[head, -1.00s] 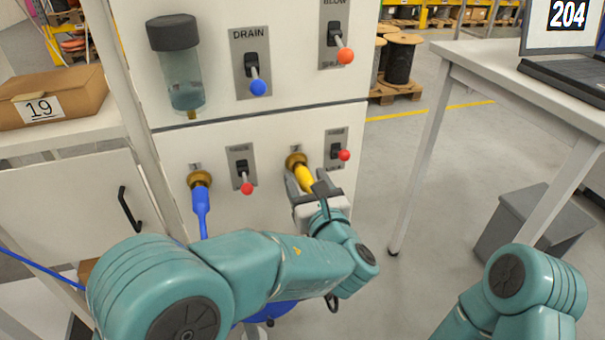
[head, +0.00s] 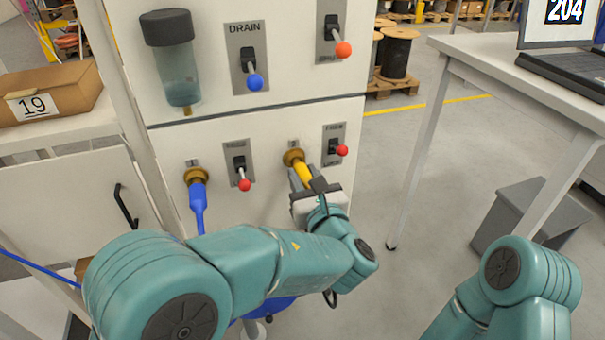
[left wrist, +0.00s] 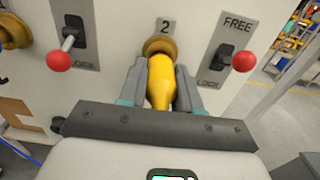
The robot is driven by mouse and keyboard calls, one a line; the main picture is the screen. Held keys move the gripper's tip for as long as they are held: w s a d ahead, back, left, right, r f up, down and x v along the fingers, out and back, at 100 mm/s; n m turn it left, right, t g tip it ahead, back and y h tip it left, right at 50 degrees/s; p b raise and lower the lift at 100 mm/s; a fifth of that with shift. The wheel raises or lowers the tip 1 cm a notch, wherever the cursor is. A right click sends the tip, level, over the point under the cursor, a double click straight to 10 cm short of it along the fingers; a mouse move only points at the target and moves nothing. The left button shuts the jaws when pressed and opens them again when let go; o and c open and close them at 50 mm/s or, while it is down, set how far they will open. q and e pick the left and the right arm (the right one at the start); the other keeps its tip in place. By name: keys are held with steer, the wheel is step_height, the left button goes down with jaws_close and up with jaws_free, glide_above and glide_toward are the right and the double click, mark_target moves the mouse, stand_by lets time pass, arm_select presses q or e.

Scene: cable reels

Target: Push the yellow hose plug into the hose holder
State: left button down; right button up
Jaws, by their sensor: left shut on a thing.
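The yellow hose plug (head: 303,174) is at the brass hose holder (head: 293,157) under label 2 on the white panel. In the left wrist view the plug (left wrist: 161,82) points straight at the holder (left wrist: 159,47), and its front end is at or inside the holder's mouth; how deep I cannot tell. My left gripper (head: 304,181) is shut on the plug, with one finger on each side of it in the left wrist view (left wrist: 161,88). My right arm shows at the lower right, but its gripper is out of view.
A blue plug (head: 198,196) sits in the holder under label 1. Red-knobbed levers (head: 243,184) (head: 342,150) flank holder 2. A blue-knobbed drain lever (head: 254,82) and a clear bottle (head: 181,85) are above. A white table (head: 480,50) stands at right.

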arm_select(q)
steer(key=shift+s, duration=0.15)
steer(key=shift+s+d, duration=0.25)
steer(key=shift+s, duration=0.2)
steer(key=shift+s, duration=0.1)
steer(key=shift+s+d, duration=0.2)
steer(key=shift+s, duration=0.25)
steer(key=shift+s+b, duration=0.15)
steer(key=shift+b, duration=0.15)
steer(key=shift+s+d, duration=0.1)
steer(key=shift+s, duration=0.2)
steer(key=shift+s+d, duration=0.2)
steer(key=shift+s, duration=0.3)
